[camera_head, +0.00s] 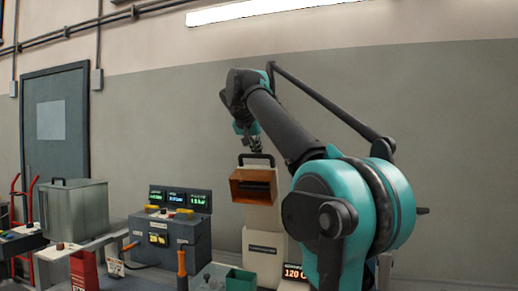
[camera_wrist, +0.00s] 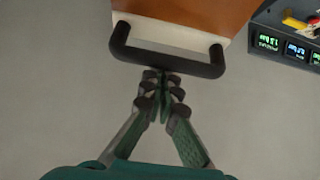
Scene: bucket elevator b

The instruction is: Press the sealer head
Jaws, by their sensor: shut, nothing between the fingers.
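The sealer head (camera_head: 242,190) is an orange-brown box with a dark opening, on a cream column (camera_head: 263,218). A black bar handle (camera_head: 257,157) tops it. In the wrist view the handle (camera_wrist: 168,66) spans the top middle, with the orange head (camera_wrist: 195,12) behind it. My gripper (camera_head: 256,147) is just above the handle in the head view. In the wrist view my gripper (camera_wrist: 164,80) has its fingertips together at the handle's bar, with nothing between them. I cannot tell whether they touch the bar.
A grey control box (camera_head: 170,240) with green displays stands left of the sealer. A metal bin (camera_head: 75,208), a red container (camera_head: 84,270) and a green bin (camera_head: 240,280) are nearby. The wall behind is clear.

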